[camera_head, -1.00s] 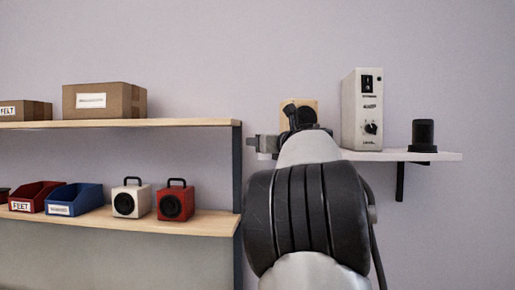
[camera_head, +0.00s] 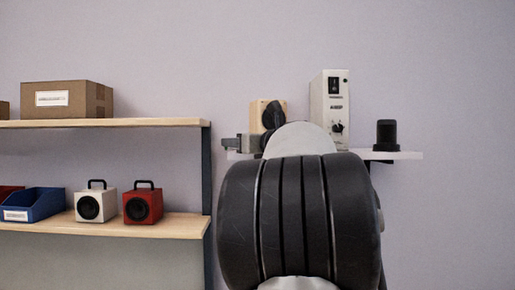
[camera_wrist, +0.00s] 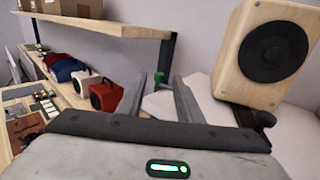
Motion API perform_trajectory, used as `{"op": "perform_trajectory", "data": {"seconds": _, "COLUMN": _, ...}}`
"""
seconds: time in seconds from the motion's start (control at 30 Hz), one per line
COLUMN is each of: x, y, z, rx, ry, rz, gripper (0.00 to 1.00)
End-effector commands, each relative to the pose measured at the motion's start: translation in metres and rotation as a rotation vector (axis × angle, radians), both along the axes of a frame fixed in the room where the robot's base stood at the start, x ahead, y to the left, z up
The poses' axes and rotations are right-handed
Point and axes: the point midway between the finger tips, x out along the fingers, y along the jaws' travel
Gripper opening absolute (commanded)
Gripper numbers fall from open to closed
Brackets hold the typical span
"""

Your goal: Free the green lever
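A wooden speaker (camera_wrist: 262,62) with a black cone stands tilted in the picture, right of the fingers. It also shows in the head view (camera_head: 256,108), partly hidden by my arm. The green piece cannot be made out in the head view.
The white wall shelf (camera_head: 405,155) also bears a white box with switch and knob (camera_head: 329,105) and a black cylinder (camera_head: 386,135). Left is a wooden rack (camera_head: 150,123) with a cardboard box (camera_head: 68,100), white speaker (camera_head: 95,203), red speaker (camera_head: 142,204) and blue bin (camera_head: 35,205).

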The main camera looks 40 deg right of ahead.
Motion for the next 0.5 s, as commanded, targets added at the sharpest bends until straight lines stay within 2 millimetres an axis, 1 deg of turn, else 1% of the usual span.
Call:
{"op": "perform_trajectory", "data": {"seconds": 0.03, "x": -0.015, "y": -0.001, "z": -0.001, "rx": 0.0, "ry": -0.003, "rz": -0.003, "gripper": 0.33}}
{"op": "perform_trajectory", "data": {"seconds": 0.1, "x": -0.033, "y": 0.0, "z": -0.001, "rx": 0.0, "ry": -0.004, "rz": -0.001, "gripper": 0.33}}
{"op": "perform_trajectory", "data": {"seconds": 0.3, "x": -0.079, "y": 0.0, "z": -0.001, "rx": 0.001, "ry": -0.002, "rz": -0.001, "gripper": 0.33}}
{"op": "perform_trajectory", "data": {"seconds": 0.4, "x": -0.095, "y": 0.0, "z": -0.001, "rx": 0.001, "ry": -0.001, "rz": 0.0, "gripper": 0.33}}
{"op": "perform_trajectory", "data": {"seconds": 0.5, "x": -0.107, "y": 0.0, "z": 0.0, "rx": 0.0, "ry": -0.001, "rz": 0.001, "gripper": 0.33}}
